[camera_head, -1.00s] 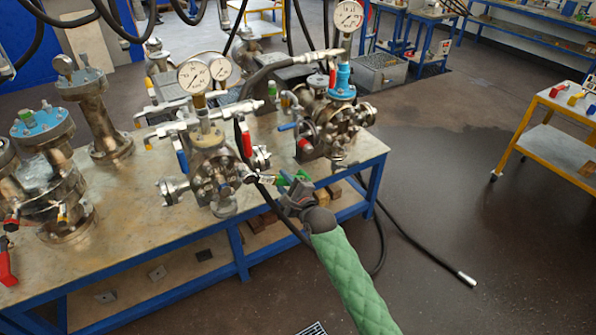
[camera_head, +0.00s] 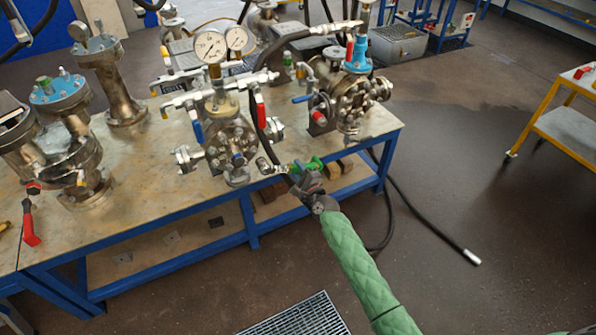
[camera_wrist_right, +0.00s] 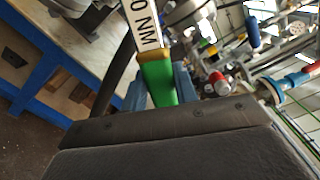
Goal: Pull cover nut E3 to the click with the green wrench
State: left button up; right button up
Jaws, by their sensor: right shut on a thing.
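The green wrench (camera_head: 312,164) is in my right gripper (camera_head: 304,180), which is shut on its green handle, also seen in the right wrist view (camera_wrist_right: 157,80). There, a gold collar and a white shaft marked "0 NM" extend beyond the fingers (camera_wrist_right: 160,88). In the head view the wrench points left toward the bolted front cover of the middle vessel (camera_head: 232,148). Its head end is close to the cover's right side. Whether it sits on a nut is too small to tell. I cannot single out nut E3. My left gripper is not in view.
The vessel stands on a blue-framed bench (camera_head: 150,215). A second vessel (camera_head: 350,100) with a blue top stands to its right, and blue-topped flanged vessels (camera_head: 60,92) to its left. A red-handled tool (camera_head: 30,228) lies at the bench's left. A black hose (camera_head: 425,220) lies on the open floor at right.

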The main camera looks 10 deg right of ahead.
jog(key=shift+b+x, duration=0.35)
jog(key=shift+x, duration=1.25)
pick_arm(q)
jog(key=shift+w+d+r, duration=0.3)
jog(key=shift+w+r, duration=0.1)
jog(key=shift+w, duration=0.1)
pick_arm(e)
jog(key=shift+w+r, duration=0.1)
jog(key=shift+w, duration=0.1)
pick_arm(q)
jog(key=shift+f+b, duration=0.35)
jog(key=shift+b, duration=0.05)
pick_arm(e)
jog(key=shift+x, duration=1)
jog(key=shift+w+a, duration=0.1)
jog(key=shift+w, duration=0.15)
